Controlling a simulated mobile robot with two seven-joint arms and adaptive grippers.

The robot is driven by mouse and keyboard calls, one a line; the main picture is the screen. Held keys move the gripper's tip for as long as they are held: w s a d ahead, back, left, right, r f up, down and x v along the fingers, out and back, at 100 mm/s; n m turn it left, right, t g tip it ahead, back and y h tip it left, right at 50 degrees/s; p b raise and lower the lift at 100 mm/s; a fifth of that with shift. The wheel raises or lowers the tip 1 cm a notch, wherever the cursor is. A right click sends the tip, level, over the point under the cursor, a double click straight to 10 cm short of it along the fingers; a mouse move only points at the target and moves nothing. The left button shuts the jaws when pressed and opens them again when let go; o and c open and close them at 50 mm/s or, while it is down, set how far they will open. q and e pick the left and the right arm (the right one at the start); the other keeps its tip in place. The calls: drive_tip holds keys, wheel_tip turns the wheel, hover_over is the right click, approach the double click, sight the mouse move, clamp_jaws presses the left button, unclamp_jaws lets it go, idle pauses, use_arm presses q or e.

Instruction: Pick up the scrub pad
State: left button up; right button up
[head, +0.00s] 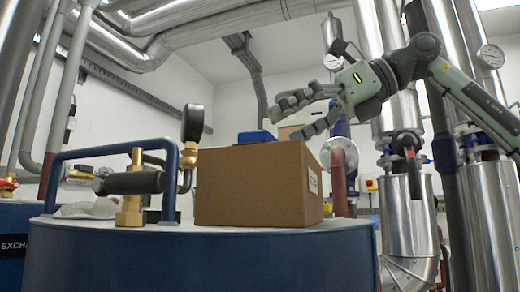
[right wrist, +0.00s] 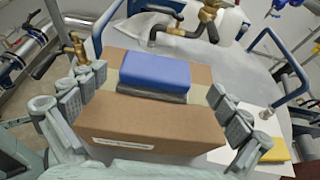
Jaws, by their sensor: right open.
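The scrub pad, a blue block with a grey layer below, lies on top of a closed cardboard box. In the head view only a blue edge of the pad (head: 256,136) shows above the box (head: 250,185). In the right wrist view the whole top of the pad (right wrist: 156,70) shows on the box (right wrist: 150,125). My right gripper (head: 292,118) is open and empty, above and to the right of the pad. In the wrist view its fingers (right wrist: 152,110) are spread wide on both sides of the box. My left gripper is not in view.
The box stands on a blue drum-like tank (head: 200,255) with a blue handle rail (head: 115,150), a brass valve (head: 133,190) and a pressure gauge (head: 193,122) close to the box's left. A yellow item (right wrist: 271,147) lies right of the box in the wrist view. Pipes stand behind.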

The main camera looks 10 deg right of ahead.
sight(262, 139)
drive_tip(key=x, duration=0.4)
drive_tip(key=shift+a, duration=0.3)
drive_tip(key=shift+c, duration=0.5)
drive_tip(key=c, duration=1)
drive_tip(key=shift+c, duration=0.2)
